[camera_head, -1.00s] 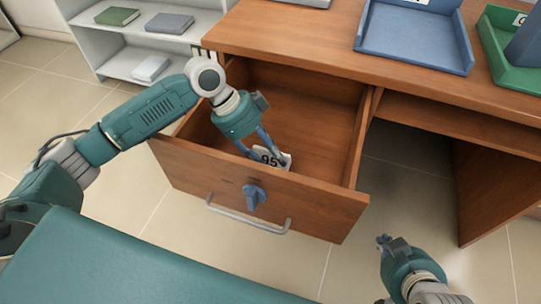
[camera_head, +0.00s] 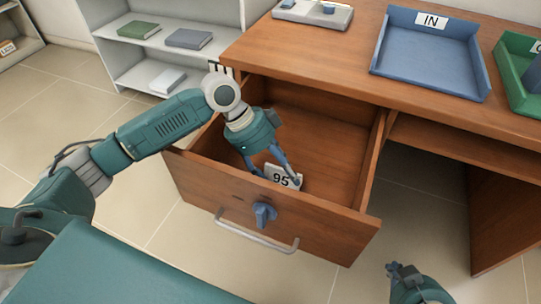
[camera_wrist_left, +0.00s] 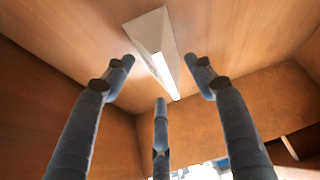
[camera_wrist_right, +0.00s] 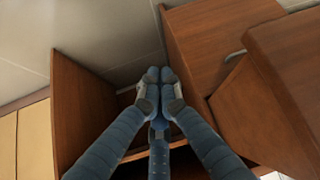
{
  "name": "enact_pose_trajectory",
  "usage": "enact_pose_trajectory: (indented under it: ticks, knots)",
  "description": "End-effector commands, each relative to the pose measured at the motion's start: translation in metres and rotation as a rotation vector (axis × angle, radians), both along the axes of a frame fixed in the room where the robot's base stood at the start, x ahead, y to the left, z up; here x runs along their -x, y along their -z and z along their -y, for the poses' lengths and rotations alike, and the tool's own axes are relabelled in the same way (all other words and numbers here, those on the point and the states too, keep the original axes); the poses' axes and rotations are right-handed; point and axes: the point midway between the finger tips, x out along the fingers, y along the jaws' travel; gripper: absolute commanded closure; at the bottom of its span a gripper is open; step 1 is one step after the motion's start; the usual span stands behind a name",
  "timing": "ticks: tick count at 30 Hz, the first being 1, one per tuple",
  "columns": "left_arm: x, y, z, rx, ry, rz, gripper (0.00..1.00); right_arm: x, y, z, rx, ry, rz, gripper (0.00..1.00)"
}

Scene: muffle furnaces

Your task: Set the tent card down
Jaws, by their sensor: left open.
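The white tent card (camera_head: 282,179), marked 95, stands on the floor of the open desk drawer (camera_head: 330,214), near its front panel. In the left wrist view the card (camera_wrist_left: 152,45) shows as a folded wedge beyond my fingertips, with a gap between it and the fingers. My left gripper (camera_head: 280,176) reaches down into the drawer around the card and is open. My right gripper (camera_head: 391,268) is empty, low at the right, outside the drawer. In the right wrist view its fingertips (camera_wrist_right: 159,76) are together.
A blue tray (camera_head: 428,62) labelled IN and a green tray (camera_head: 512,75) stand on the desk top (camera_head: 320,58). A grey shelf (camera_head: 178,60) with books is behind at left.

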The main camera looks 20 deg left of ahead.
Motion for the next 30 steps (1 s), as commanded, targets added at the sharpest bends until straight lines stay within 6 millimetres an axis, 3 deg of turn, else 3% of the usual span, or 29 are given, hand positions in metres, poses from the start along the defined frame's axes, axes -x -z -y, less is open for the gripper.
enact_pose_trajectory:
  ticks: [12, 15, 21, 30]
  knots:
    - [0.003, -0.054, -0.029, -0.002, -0.002, 0.003, 0.45, 0.088, 0.032, 0.027, 0.075, 0.029, -0.36, 1.0]
    - [0.004, -0.074, -0.04, -0.001, -0.002, 0.004, 0.45, 0.096, 0.029, 0.029, 0.081, 0.031, -0.388, 1.0]
    - [0.006, -0.096, -0.053, 0.0, -0.001, 0.003, 0.45, 0.098, 0.024, 0.03, 0.083, 0.032, -0.396, 1.0]
    - [0.007, -0.101, -0.056, 0.001, 0.0, 0.002, 0.45, 0.098, 0.024, 0.03, 0.083, 0.032, -0.395, 1.0]
